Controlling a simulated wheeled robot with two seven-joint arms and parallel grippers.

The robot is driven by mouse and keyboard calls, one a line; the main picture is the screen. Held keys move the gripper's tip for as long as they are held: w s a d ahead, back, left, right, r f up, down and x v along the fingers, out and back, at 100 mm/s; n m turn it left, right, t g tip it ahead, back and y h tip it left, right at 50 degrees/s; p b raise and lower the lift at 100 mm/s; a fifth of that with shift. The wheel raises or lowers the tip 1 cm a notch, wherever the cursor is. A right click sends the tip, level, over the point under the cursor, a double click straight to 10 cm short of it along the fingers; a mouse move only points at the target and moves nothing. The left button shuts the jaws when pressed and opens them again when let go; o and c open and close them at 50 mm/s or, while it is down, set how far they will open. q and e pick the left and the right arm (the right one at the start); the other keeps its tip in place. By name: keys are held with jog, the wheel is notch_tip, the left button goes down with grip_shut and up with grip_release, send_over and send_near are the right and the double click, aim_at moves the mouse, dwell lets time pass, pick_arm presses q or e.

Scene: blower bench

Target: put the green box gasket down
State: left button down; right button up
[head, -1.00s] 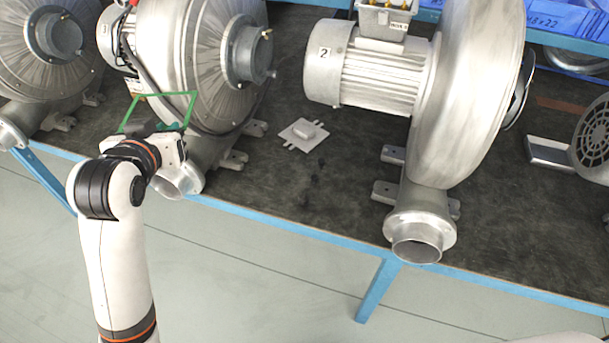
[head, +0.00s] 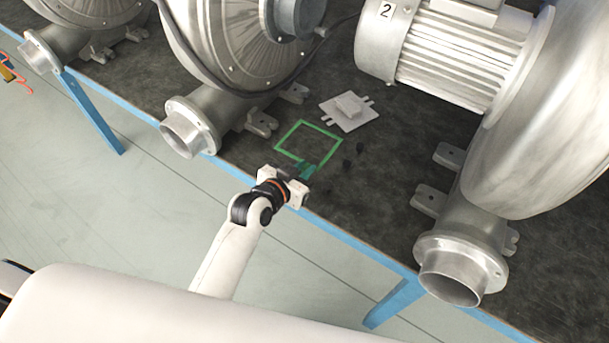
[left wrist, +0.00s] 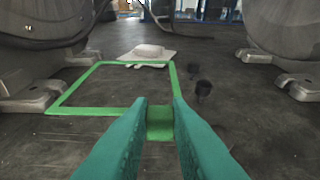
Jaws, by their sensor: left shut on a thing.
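The green box gasket (head: 281,139) is a thin, flat square frame. My left gripper (head: 304,172) is shut on its near right corner, and the rest of the frame reaches out past the fingertips over the dark bench top. In the left wrist view the gasket (left wrist: 84,109) stretches forward and left from the teal fingers (left wrist: 160,122). It is low over the bench; I cannot tell whether it touches the surface. My right gripper is not in view.
A light grey plate-like cover (head: 348,112) lies just beyond the gasket. Small dark round parts (left wrist: 203,89) stand to its right. Blowers flank the space, with a left outlet (head: 186,130) and a right outlet (head: 459,272). The dark bench top (head: 385,185) between them is mostly clear.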

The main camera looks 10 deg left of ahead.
pick_arm(q)
jog(key=shift+w+f, duration=0.1)
jog(key=shift+f, duration=2.15)
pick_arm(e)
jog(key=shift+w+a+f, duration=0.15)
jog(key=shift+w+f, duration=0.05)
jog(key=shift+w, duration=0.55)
pick_arm(q)
jog(key=shift+f+b, duration=0.2)
jog(key=shift+b, duration=0.1)
jog(key=c, duration=1.3)
grip_release()
jog(key=shift+r, duration=0.1)
jog(key=shift+c, duration=0.2)
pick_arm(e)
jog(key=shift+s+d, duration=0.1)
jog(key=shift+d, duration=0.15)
